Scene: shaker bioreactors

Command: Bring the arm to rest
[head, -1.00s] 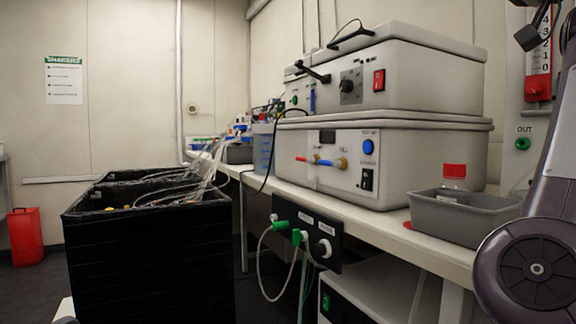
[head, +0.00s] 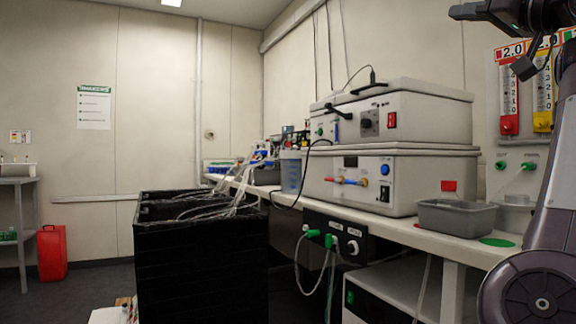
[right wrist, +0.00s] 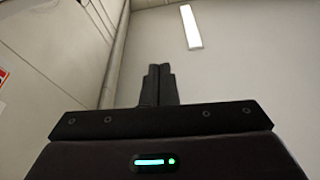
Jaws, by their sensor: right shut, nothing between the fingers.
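My right arm rises along the right edge of the head view. At its top, my right gripper (head: 458,12) points left, high above the bench and in front of the wall. In the right wrist view, the gripper's two dark fingers (right wrist: 159,68) are together with nothing between them. The gripper touches nothing that I can see. My left gripper does not show.
Stacked shaker units (head: 405,180) stand on the white bench (head: 400,236), with a grey tray (head: 457,218) at the right. Red and yellow gauges (head: 509,95) hang on the wall near my arm. A black crate (head: 200,265) with tubing stands left.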

